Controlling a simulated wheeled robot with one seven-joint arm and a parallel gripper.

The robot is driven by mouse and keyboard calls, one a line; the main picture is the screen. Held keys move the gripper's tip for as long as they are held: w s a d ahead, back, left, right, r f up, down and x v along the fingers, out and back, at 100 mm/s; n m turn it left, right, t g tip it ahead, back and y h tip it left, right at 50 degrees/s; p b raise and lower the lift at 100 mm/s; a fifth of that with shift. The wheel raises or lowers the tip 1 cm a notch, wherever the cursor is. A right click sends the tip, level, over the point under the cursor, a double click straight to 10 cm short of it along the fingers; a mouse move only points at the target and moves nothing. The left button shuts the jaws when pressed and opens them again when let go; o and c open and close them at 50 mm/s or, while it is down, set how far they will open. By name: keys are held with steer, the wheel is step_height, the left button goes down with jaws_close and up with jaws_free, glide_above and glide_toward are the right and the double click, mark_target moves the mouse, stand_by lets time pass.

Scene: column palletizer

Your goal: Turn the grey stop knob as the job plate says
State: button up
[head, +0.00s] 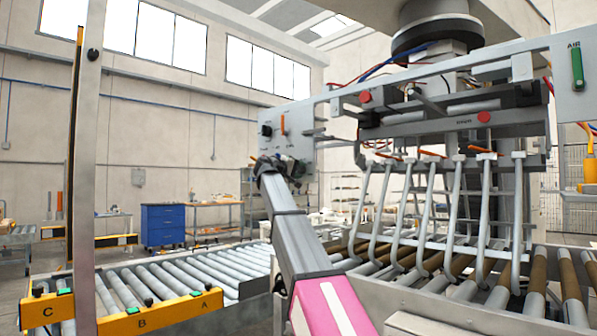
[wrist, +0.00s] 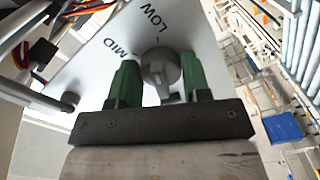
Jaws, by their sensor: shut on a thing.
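The grey stop knob (wrist: 160,68) sits on a pale panel (wrist: 90,75) in the wrist view. The panel is printed LOW above the knob and MID to its upper left; any further mark is hidden behind the left finger. My gripper (wrist: 160,82) has its two green fingers shut on the knob, one on each side. A narrow grey part of the knob points down in the picture. In the head view my gripper (head: 275,165) is at the lower edge of the panel (head: 300,140), and my arm hides the knob. I cannot make out a job plate.
In the head view a black knob (head: 266,131) and an orange lever (head: 283,124) are on the panel above my gripper. Hooked grey tines (head: 420,210) hang to the right over the roller conveyor (head: 470,290). A green AIR handle (head: 577,69) is at the far right.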

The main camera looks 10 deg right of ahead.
steer(key=shift+m, duration=0.6)
steer(key=o, duration=0.9)
steer(key=v, duration=1.1)
